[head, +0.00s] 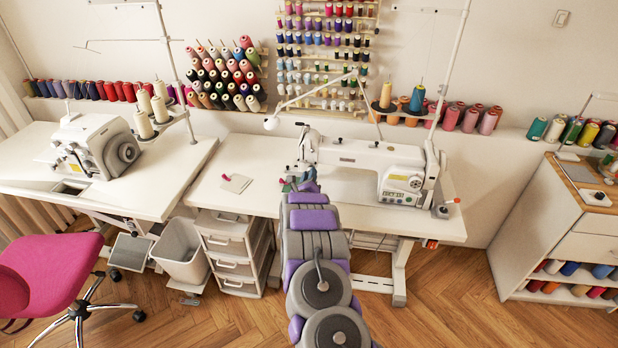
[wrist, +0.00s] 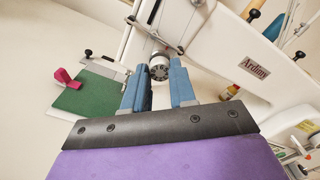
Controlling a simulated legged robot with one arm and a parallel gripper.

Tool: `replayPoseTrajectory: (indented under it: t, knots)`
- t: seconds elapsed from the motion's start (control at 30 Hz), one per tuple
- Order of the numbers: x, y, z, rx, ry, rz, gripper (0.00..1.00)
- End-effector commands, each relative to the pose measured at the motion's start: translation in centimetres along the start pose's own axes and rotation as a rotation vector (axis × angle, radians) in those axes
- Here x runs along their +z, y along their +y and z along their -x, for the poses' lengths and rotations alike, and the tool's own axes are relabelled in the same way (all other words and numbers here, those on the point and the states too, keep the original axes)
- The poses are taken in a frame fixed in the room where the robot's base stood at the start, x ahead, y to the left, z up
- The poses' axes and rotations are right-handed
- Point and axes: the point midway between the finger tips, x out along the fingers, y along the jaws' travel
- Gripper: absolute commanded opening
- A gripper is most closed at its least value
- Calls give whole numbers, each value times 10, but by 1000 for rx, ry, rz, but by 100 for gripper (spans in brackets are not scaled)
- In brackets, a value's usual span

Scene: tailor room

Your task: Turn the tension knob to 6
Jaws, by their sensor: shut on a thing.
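The white sewing machine (head: 365,157) stands on a white table (head: 245,205) in the head view. Its arm with a brand plate also shows in the wrist view (wrist: 235,50). The tension knob (wrist: 159,73), a small round dial with a dark face and pale marks, sits on the machine's head end in the wrist view. My gripper (wrist: 159,66) has its two blue fingers shut on the knob, one on each side. The numbers on the dial are too small to read. In the head view my arm hides the knob.
A green pad with a pink object (wrist: 85,92) lies left of my fingers. A small bottle (wrist: 229,92) stands to the right. A second machine (head: 92,150) and a pink chair (head: 50,270) are at the left, a drawer unit (head: 228,245) under the table.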

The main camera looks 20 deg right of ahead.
Motion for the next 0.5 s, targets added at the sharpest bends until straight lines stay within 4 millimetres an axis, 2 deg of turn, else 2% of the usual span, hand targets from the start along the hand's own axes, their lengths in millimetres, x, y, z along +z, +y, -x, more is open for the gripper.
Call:
replayPoseTrajectory:
  t: [0.03,0.5]
  knots:
    - [-9,4,3,9,16,-26,0]
    - [-11,6,3,10,22,-201,0]
